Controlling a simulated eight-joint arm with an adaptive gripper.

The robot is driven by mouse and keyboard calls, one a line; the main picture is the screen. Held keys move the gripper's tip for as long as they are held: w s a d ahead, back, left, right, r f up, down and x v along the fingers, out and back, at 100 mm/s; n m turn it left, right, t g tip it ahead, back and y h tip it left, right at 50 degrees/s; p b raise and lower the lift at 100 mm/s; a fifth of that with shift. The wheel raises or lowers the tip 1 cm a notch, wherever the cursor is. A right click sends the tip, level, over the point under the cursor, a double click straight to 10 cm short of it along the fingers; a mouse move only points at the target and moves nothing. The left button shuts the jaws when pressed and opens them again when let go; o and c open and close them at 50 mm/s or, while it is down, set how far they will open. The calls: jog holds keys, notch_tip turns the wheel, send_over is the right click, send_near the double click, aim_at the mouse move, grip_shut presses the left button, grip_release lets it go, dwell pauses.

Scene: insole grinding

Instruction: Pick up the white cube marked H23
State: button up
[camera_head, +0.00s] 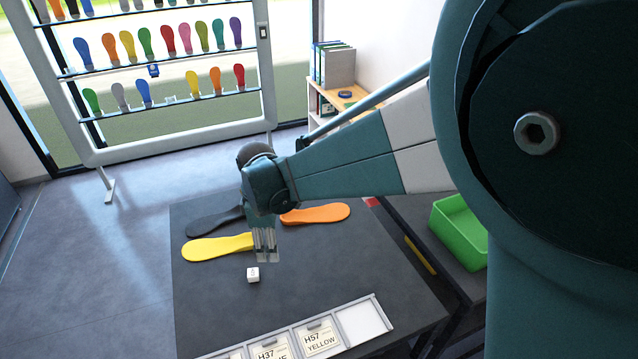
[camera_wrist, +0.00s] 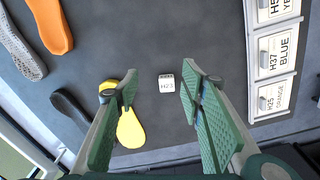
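A small white cube (camera_head: 253,274) lies on the dark table (camera_head: 225,310), in front of the yellow insole. In the wrist view the cube (camera_wrist: 166,84) shows dark print that reads like H23. My gripper (camera_wrist: 158,85) is open, with its two green pads apart and the cube seen in the gap between them. In the head view my gripper (camera_head: 266,258) points down above the table, a little behind and right of the cube. The gripper holds nothing, and I cannot tell its exact height.
Yellow (camera_head: 218,248), black (camera_head: 215,221) and orange (camera_head: 316,213) insoles lie behind the cube. A white labelled tray (camera_head: 362,319) runs along the front edge. A green bin (camera_head: 458,232) stands at the right. The table around the cube is clear.

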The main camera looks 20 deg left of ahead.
jog(key=n, duration=0.2)
send_over(256, 272)
jog(key=f, duration=0.2)
jog(key=shift+w+a+f, duration=0.1)
jog(key=shift+w+f, duration=0.2)
jog(key=shift+f, duration=0.05)
jog(key=shift+f, duration=1.3)
jog(key=shift+f, duration=0.1)
jog(key=shift+s+f+p, duration=0.15)
jog(key=shift+f+p, duration=0.1)
jog(key=shift+f, duration=1.05)
jog(key=shift+s+f+p, duration=0.1)
jog(key=shift+f+p, duration=0.1)
jog(key=shift+f, duration=1.05)
jog(key=c, duration=0.8)
